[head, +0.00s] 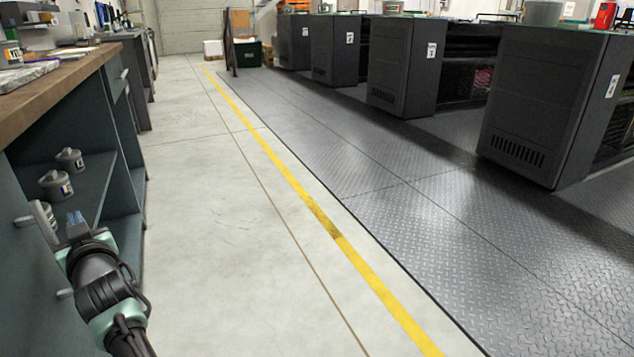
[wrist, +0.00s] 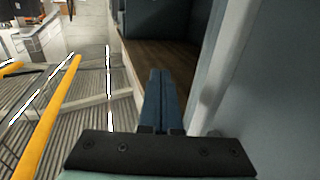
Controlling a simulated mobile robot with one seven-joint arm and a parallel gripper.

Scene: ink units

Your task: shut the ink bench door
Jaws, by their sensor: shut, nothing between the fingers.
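The ink bench (head: 60,95) runs along the left of the head view, with a wooden top and dark teal body. Its lower compartment stands open. In the wrist view a blue-grey panel (wrist: 275,75) with a pale edge, likely this door, fills the right side. My gripper (head: 75,220) is shut and empty beside the panel. Its blue fingers (wrist: 160,95) point toward the compartment, left of the pale edge. Contact cannot be told.
Lidded cans (head: 55,185) stand on the shelf inside the bench. The concrete floor (head: 210,220) right of the bench is clear, up to a yellow line (head: 290,190). Dark grey machines (head: 545,105) stand on metal plating at the right.

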